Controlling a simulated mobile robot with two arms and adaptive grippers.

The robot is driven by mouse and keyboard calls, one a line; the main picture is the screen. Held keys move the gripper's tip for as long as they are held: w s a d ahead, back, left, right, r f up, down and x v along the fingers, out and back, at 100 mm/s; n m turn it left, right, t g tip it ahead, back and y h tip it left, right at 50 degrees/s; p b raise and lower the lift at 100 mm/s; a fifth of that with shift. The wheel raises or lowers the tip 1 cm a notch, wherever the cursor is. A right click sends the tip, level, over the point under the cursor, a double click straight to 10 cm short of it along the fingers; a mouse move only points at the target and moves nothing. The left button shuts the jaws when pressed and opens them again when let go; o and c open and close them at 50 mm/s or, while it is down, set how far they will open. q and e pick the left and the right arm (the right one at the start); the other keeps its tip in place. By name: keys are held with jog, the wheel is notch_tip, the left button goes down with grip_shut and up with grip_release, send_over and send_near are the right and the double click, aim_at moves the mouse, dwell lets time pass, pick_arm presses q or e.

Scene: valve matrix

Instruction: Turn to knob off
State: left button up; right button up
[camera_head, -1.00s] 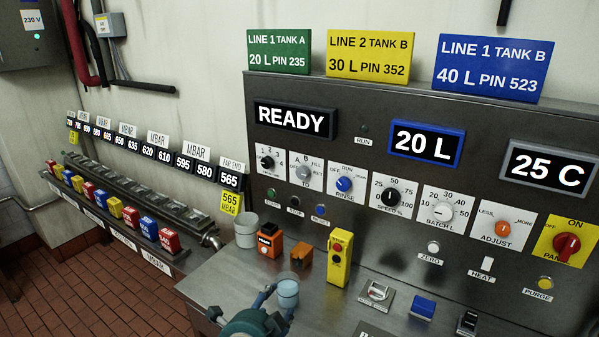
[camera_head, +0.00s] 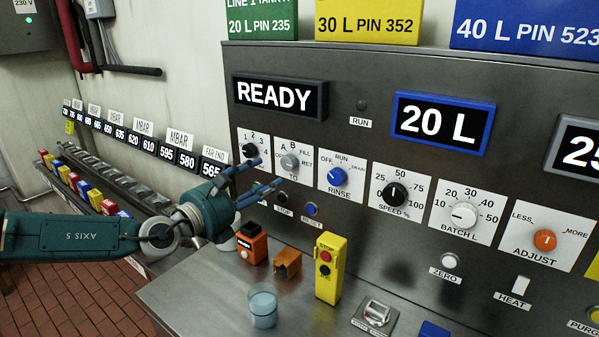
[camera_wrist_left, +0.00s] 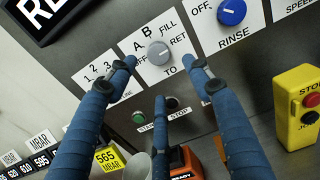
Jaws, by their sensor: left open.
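The TO knob (camera_head: 289,161) is a round grey knob on a white plate on the dark panel. Labels A, B, FILL and RET stand around it. It also shows in the left wrist view (camera_wrist_left: 157,52), and I cannot tell its pointer's direction for sure. My left gripper (camera_head: 266,175) reaches in from the left, its blue fingers spread and empty, just left of and below the knob. In the left wrist view the fingertips (camera_wrist_left: 160,66) lie either side of and below the knob, apparently apart from it. My right gripper does not show.
The RINSE knob (camera_head: 338,177) is close on the right, and the numbered knob (camera_head: 250,150) close on the left. STOP and RESET buttons sit below. An orange box (camera_head: 253,243), a yellow control box (camera_head: 329,268) and a cup (camera_head: 263,305) stand on the steel counter.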

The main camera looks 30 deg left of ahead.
aim_at(285, 162)
pick_arm(q)
jog(key=w+p, duration=0.3)
jog(key=w, duration=0.1)
jog(key=w+r+p, duration=0.1)
jog(key=w+p, duration=0.1)
jog(key=shift+w+d+p, duration=0.15)
jog(key=shift+p, duration=0.15)
jog(key=w+p, duration=0.1)
jog(key=w, duration=0.1)
jog(key=shift+w+d, duration=0.15)
jog(key=shift+w, duration=0.2)
jog(key=shift+w+f, duration=0.15)
jog(key=shift+w, duration=0.1)
jog(key=shift+f, duration=0.1)
jog(key=shift+c, duration=1)
jog(key=c, duration=0.9)
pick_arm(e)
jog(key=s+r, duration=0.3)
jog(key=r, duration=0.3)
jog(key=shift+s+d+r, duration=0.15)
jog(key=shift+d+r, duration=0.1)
